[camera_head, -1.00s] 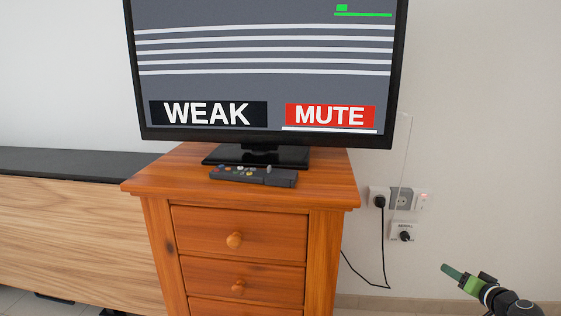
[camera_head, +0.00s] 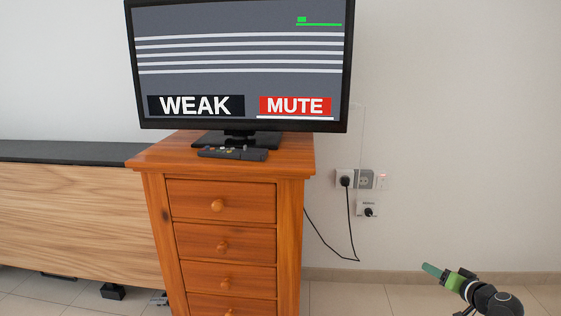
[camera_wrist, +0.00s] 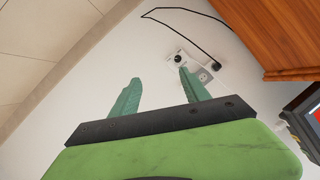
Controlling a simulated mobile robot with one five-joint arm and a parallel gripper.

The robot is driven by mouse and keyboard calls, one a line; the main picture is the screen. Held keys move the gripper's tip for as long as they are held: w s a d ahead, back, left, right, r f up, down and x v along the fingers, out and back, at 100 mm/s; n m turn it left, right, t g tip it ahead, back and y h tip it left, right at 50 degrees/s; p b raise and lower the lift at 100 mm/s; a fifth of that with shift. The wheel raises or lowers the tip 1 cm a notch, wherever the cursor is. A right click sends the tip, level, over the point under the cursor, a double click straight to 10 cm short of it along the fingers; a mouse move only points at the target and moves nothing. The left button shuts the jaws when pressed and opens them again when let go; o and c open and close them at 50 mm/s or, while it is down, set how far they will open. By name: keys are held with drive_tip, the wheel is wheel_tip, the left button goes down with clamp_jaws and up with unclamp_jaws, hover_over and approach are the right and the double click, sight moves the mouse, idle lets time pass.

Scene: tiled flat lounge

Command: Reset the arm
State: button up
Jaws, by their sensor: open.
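My gripper (camera_head: 433,271) is at the lower right of the head view, in front of the bare wall and floor. It is green with a dark arm behind it. In the wrist view, the two green fingers of my gripper (camera_wrist: 160,92) stand apart with nothing between them. They point toward the wall with the sockets, and the fingers touch nothing that I can see. Much of my arm is outside the head view.
A wooden drawer cabinet (camera_head: 221,238) carries a TV (camera_head: 240,85) showing "WEAK" and "MUTE", and a dark remote (camera_head: 232,154). Wall sockets (camera_head: 361,180) with a black cable (camera_head: 327,241) are to its right. A low wooden unit (camera_head: 75,220) is at left. Floor at right is clear.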

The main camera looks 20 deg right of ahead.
drive_tip(key=w+a+f+n+g+y+p, duration=0.15)
drive_tip(key=w+a, duration=0.25)
drive_tip(key=a, duration=0.5)
drive_tip(key=w+a+f+n+g+y+p, duration=0.1)
drive_tip(key=w+a+n+g+y+p, duration=0.15)
drive_tip(key=a, duration=0.55)
drive_tip(key=w+a+f+n+g+y+p, duration=0.15)
drive_tip(key=w+a, duration=0.25)
drive_tip(key=a, duration=0.5)
drive_tip(key=s+a+n+g+h+p, duration=0.1)
drive_tip(key=s+a+g+h+p, duration=0.2)
drive_tip(key=a, duration=0.9)
drive_tip(key=s+a+n+g+h+p, duration=0.1)
drive_tip(key=a+n+g+p, duration=0.3)
drive_tip(key=a, duration=0.9)
wheel_tip(320, 180, up, 38)
drive_tip(key=m+p, duration=0.2)
drive_tip(key=p, duration=3.4)
drive_tip(key=shift+s+d+f+m+g, duration=0.15)
drive_tip(key=shift+d+m+g, duration=0.2)
drive_tip(key=shift+d+g, duration=0.1)
drive_tip(key=shift+a, duration=0.1)
drive_tip(key=shift+c, duration=0.4)
